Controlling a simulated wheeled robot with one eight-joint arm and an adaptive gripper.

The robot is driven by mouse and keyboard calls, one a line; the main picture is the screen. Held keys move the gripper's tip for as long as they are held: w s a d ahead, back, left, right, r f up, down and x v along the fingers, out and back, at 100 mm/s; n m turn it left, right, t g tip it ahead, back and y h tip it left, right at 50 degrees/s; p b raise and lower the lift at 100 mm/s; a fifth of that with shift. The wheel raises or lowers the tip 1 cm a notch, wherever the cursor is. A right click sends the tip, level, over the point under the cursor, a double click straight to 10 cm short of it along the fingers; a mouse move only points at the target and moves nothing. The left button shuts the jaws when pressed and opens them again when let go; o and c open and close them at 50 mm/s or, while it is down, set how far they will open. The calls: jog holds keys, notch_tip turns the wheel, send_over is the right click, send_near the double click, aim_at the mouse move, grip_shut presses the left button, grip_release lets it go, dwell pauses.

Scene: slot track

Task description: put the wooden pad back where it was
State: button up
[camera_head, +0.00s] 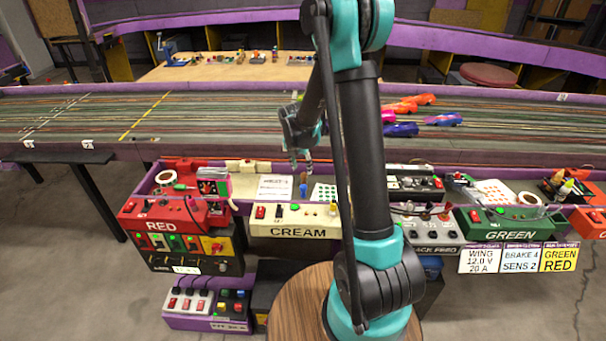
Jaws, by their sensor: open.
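My gripper (301,163) is small in view, pointing down above the purple shelf behind the CREAM controller box (298,217). It is open, and I see nothing held in it. I cannot pick out the wooden pad with certainty. Small pale blocks (241,166) lie at the back of the shelf, left of my gripper, but their material is too small to tell. A small blue and brown item (303,186) stands just below my gripper, apart or touching I cannot tell. My arm hides part of the shelf to the right.
The slot track (230,115) runs across behind the shelf, with several cars (443,119) on it at right. The RED box (160,217) is at left, the GREEN box (508,222) at right. A roll of tape (166,178) and label sheets (276,187) lie on the shelf.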

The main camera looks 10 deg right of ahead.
jog(key=s+d+r+m, duration=0.2)
jog(key=s+r+m, duration=0.4)
jog(key=s+r, duration=0.1)
jog(key=s+d+f+m+t+y, duration=0.1)
jog(key=s+d+m, duration=0.2)
jog(key=s+m, duration=1.9)
jog(key=shift+s+f+m+t+y, duration=0.15)
jog(key=shift+s+m+t+y, duration=0.05)
jog(key=shift+m+t+y, duration=0.25)
jog(key=shift+d, duration=0.15)
